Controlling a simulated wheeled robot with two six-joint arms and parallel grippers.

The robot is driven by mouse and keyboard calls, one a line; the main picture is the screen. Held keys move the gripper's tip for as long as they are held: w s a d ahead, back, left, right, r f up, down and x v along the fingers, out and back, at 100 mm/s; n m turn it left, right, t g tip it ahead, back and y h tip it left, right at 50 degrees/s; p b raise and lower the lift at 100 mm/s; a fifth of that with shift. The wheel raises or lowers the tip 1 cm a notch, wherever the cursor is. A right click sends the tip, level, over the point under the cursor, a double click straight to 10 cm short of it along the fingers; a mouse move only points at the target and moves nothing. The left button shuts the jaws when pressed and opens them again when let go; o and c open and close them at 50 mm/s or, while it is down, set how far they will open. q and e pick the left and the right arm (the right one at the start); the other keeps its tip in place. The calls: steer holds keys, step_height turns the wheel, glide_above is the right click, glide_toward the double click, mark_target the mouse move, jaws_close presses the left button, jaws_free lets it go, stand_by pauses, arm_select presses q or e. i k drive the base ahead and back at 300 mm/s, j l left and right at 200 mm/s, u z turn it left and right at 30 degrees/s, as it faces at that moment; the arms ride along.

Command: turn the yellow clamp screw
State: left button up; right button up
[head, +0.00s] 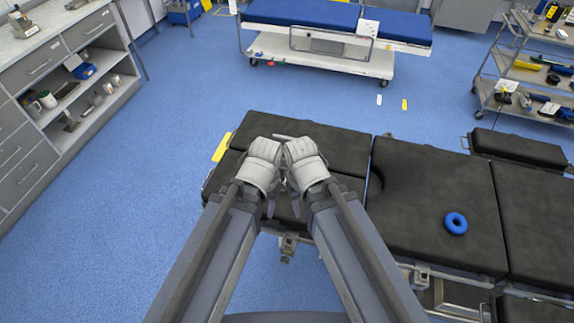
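The black-padded operating table (430,210) lies across the middle and right. I cannot make out a yellow clamp screw for certain. A flat yellow piece (221,147) shows at the table's left end, and I cannot tell what it is. A metal clamp (288,247) hangs on the table's near side rail, below my forearms. My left gripper (264,160) and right gripper (302,158) are close together, over the left pad section. Their fingers are mostly hidden by their own housings, so their opening does not show. I see nothing held.
A blue ring (455,223) lies on the right pad section. A grey cabinet with shelves (85,90) stands at the left. A blue-topped trolley (320,60) is at the back and a metal cart (520,90) at the back right.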

mark_target(285, 259)
steer(key=k, duration=1.4)
